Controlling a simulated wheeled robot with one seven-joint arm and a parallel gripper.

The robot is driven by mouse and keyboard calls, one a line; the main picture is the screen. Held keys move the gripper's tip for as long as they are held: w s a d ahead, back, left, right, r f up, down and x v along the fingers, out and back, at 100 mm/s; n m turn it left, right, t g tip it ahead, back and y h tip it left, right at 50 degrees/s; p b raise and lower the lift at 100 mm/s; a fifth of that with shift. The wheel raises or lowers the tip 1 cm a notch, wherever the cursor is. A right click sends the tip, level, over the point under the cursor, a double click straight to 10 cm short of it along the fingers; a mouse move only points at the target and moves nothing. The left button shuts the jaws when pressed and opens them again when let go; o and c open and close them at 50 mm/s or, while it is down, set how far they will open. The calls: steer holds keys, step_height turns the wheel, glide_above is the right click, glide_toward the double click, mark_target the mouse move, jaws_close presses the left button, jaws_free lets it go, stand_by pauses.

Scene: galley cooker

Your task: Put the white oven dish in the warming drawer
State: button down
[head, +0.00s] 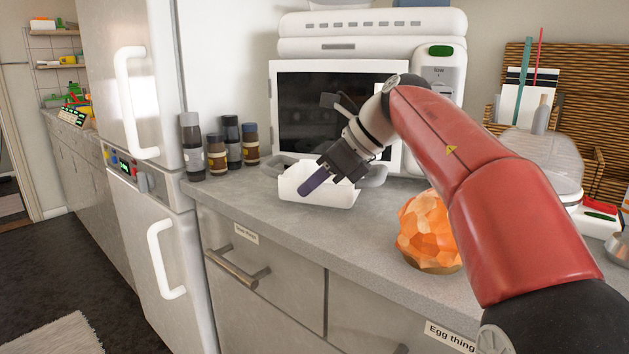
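The white oven dish (337,198) sits on the grey counter in front of the microwave. My gripper (309,188), with dark purple fingers, reaches down from the right and overlaps the dish's left and middle part in the picture. I see the fingers edge-on, so I cannot tell whether they are open or shut, or whether they touch the dish. Below the counter is a grey drawer (285,291) with a bar handle (238,270) and a small label (246,233) that is hard to read. It is closed. I cannot confirm that it is the warming drawer.
Several dark jars and bottles (217,154) stand left of the dish. An orange faceted object (427,236) stands near the front edge, below my arm. The microwave (290,110) is behind. A white fridge (165,265) stands left. Another front is labelled "Egg thing" (450,336).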

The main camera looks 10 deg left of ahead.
steer(key=s+a, duration=0.8)
steer(key=s, duration=0.5)
steer(key=s+a, duration=0.8)
steer(key=s, duration=0.6)
steer(key=shift+s+p, duration=0.2)
steer(key=shift+p, duration=0.2)
steer(key=shift+a+f, duration=0.1)
